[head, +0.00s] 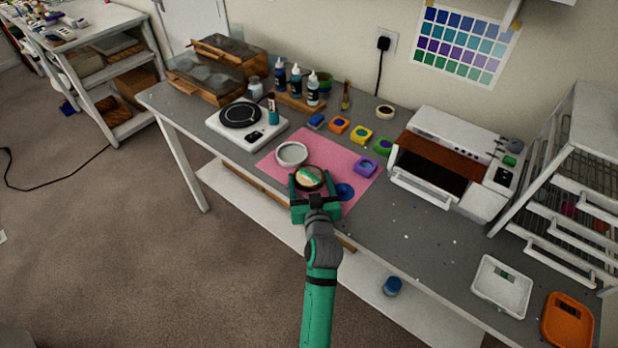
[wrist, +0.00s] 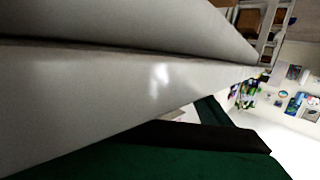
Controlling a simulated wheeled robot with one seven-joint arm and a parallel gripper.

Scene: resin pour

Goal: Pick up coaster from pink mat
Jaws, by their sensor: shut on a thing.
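The round coaster (head: 310,177) has a dark rim and a cream, gold and green face. It is between the fingers of my gripper (head: 308,181), which is shut on it, over the front part of the pink mat (head: 333,152). I cannot tell from the head view whether the coaster touches the mat. The wrist view is mostly filled by a large pale grey surface and part of my green and black gripper (wrist: 205,140); the coaster cannot be made out there.
On the mat are a grey-white round dish (head: 291,154), a purple pot (head: 366,167) and a blue round piece (head: 344,191). A hot plate (head: 240,116) stands left, a white oven (head: 440,165) right. Several coloured pots line the back. The grey table (head: 400,233) is mostly free at front right.

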